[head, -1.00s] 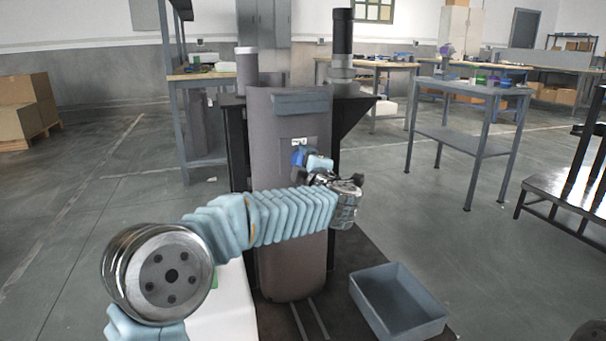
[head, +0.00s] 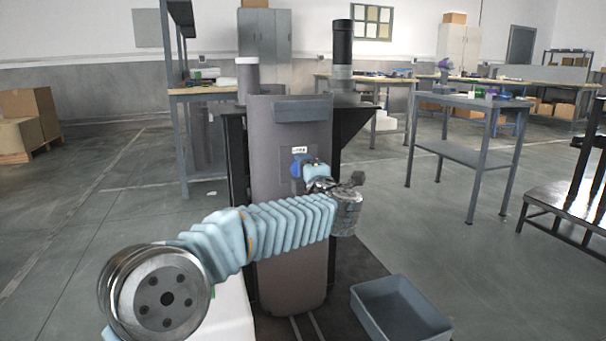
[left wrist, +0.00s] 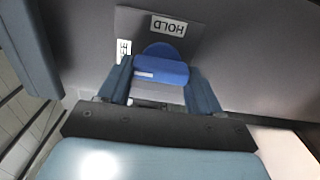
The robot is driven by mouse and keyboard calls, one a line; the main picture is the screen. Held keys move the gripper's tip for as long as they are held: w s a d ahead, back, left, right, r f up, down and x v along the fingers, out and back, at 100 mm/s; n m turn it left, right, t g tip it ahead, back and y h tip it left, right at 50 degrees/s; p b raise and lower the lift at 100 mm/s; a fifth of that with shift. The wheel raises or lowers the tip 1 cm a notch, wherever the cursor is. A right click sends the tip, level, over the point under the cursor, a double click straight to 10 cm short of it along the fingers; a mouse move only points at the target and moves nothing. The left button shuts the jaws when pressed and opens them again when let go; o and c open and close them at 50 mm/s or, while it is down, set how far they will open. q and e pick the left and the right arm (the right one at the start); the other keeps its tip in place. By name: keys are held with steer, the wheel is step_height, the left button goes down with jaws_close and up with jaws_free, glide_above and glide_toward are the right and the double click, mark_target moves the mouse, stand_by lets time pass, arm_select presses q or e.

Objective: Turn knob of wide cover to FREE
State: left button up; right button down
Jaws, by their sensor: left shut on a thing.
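The wide cover (head: 290,125) is a tall brown-grey panel with a grey handle bar across its top. Its blue knob (head: 297,164) sits on a small plate at mid-height; in the left wrist view the knob (left wrist: 160,70) has a bar with a white mark towards its left end. A HOLD label (left wrist: 168,26) shows upside down above it. A second label (left wrist: 123,50), left of the knob, is partly hidden by a finger. My left gripper (left wrist: 160,88) is shut on the knob, one finger at each side. My right gripper is not in view.
Black posts and a bracket frame the cover, with a dark cylinder (head: 342,50) behind it. An open blue-grey tray (head: 400,312) lies on the floor at front right. A grey table (head: 470,102) stands at right, with open floor between.

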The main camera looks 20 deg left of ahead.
arm_select(q)
steer(key=o, duration=1.1)
steer(key=shift+c, duration=0.2)
steer(key=v, duration=1.3)
steer(key=shift+s+d, duration=0.25)
steer(key=shift+s, duration=0.1)
